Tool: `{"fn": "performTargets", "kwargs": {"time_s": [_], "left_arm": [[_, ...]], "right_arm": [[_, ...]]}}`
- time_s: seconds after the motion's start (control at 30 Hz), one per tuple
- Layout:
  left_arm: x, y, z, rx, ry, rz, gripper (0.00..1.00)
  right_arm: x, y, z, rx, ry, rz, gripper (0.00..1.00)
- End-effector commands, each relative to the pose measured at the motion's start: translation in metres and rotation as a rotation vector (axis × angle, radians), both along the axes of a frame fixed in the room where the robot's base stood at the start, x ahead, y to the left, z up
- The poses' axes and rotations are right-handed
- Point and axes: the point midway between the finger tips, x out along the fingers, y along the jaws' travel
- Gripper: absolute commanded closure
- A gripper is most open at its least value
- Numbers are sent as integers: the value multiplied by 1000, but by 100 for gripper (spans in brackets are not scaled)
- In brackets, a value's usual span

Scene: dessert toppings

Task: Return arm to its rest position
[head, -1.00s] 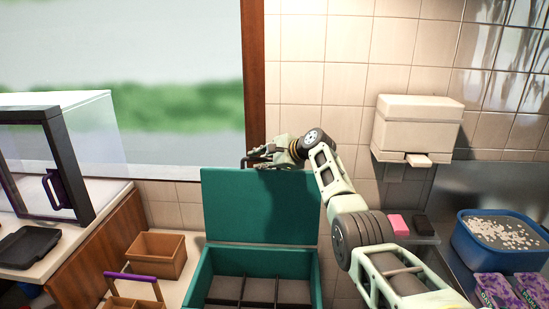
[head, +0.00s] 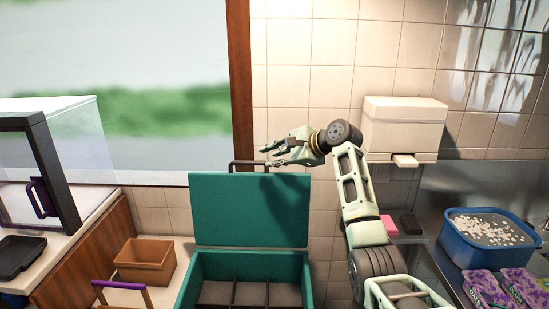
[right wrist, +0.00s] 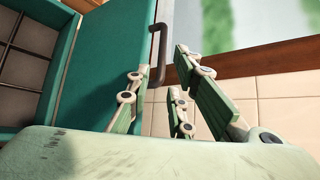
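My right gripper (head: 268,155) is pale green with dark parts and points left, just above the raised lid of the teal box. Its fingers are spread with nothing between them. The right wrist view also shows the spread, empty fingers (right wrist: 158,95). The dark lid handle (head: 233,167) is close by, to the left of and below the fingers; it shows in the right wrist view (right wrist: 157,55) outside them. The teal lid (head: 250,212) stands upright, and the box (head: 308,280) below it is open with dark compartments. My left gripper is not in view.
A white dispenser (head: 403,126) hangs on the tiled wall right of my arm. A blue tub (head: 462,247) of pale bits and purple packets (head: 490,289) are at the right. A brown bin (head: 146,261) and a glass case (head: 52,170) are at the left.

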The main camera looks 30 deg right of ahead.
Motion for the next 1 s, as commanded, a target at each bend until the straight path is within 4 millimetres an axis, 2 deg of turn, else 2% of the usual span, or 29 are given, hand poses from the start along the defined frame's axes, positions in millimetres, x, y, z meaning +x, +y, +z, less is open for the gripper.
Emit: {"fn": "performTargets", "kwargs": {"time_s": [0.43, 0.53, 0.57, 0.67, 0.77, 0.8, 0.87, 0.9, 0.97, 1.0], "left_arm": [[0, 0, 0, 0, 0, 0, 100], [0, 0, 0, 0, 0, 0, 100], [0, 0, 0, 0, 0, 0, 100], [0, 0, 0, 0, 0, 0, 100], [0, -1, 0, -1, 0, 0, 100], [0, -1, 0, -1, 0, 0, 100], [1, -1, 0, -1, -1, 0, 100], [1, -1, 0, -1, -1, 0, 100], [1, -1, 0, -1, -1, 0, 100], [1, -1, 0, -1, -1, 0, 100]], "right_arm": [[0, 0, -1, -2, 1, 1, 80], [-2, 6, -16, -43, 15, 18, 80], [-4, 9, -25, -70, 23, 29, 80], [-17, 28, -73, -212, 66, 99, 80], [-43, 55, -136, -413, 116, 216, 80], [-57, 67, -162, -498, 135, 274, 80], [-81, 84, -197, -616, 161, 364, 80], [-98, 96, -220, -692, 175, 428, 80], [-127, 114, -252, -800, 193, 531, 80], [-148, 126, -271, -868, 202, 601, 80]]}}
